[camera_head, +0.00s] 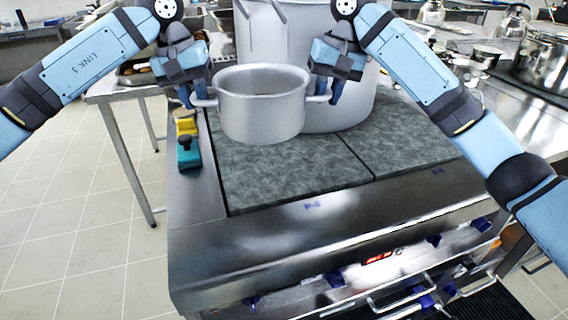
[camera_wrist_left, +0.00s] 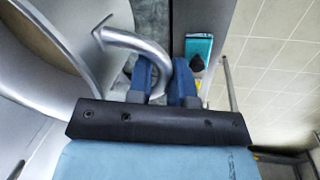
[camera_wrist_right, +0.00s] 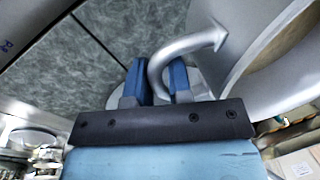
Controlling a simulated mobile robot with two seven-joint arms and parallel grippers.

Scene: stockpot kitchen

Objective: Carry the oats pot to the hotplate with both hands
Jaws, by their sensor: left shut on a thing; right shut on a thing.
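The oats pot (camera_head: 262,112) is a silver metal pot with a loop handle on each side, held upright above the grey stone-patterned hotplate (camera_head: 300,172). Its contents are mostly hidden by the rim. My left gripper (camera_head: 193,101) is shut on the pot's left handle, and the handle (camera_wrist_left: 140,45) shows between the fingers in the left wrist view. My right gripper (camera_head: 330,99) is shut on the right handle, and that handle (camera_wrist_right: 185,48) passes between the fingers in the right wrist view. I cannot tell for sure whether the pot's base touches the hotplate.
A large stockpot (camera_head: 345,105) stands right behind the oats pot. A teal block (camera_head: 189,152) and a yellow block (camera_head: 186,124) sit on the left metal edge. The front and right of the hotplate are clear. More pots (camera_head: 545,62) stand at the right.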

